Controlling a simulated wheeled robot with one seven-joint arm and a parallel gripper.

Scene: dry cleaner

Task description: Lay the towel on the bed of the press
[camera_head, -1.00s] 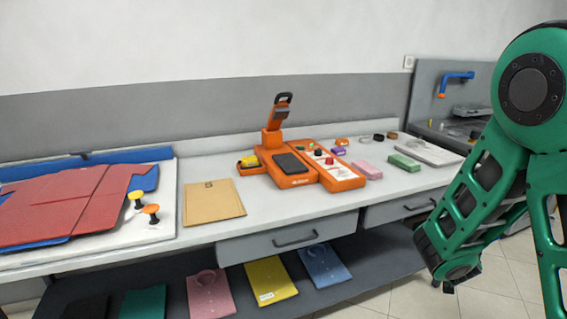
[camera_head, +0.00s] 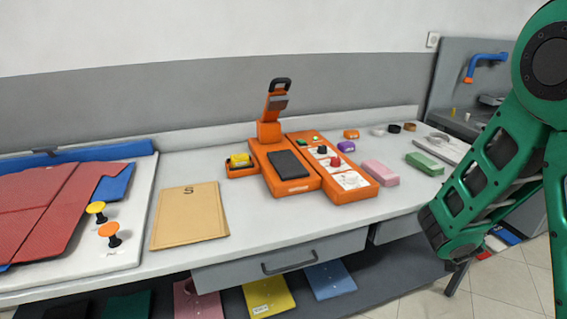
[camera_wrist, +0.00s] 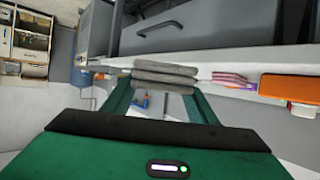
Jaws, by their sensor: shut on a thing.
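A grey folded towel (camera_wrist: 165,78) shows in the wrist view as a stack of layers. My gripper (camera_wrist: 160,88) is shut on it, with a green finger at each side. In the head view my arm is at the right, and the gripper and towel are not visible there. The orange press (camera_head: 283,181) stands on the counter in the middle of the head view. Its upper arm with the dark handle is raised. Its dark, flat bed (camera_head: 288,163) is bare, and the towel is well apart from it.
The counter (camera_head: 255,238) also holds a tan folder (camera_head: 190,216), a small tray with a yellow item (camera_head: 240,161), a pink block (camera_head: 381,173) and a green block (camera_head: 424,163). A board with red cloth (camera_head: 45,210) lies at left. A drawer (camera_head: 280,262) is below.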

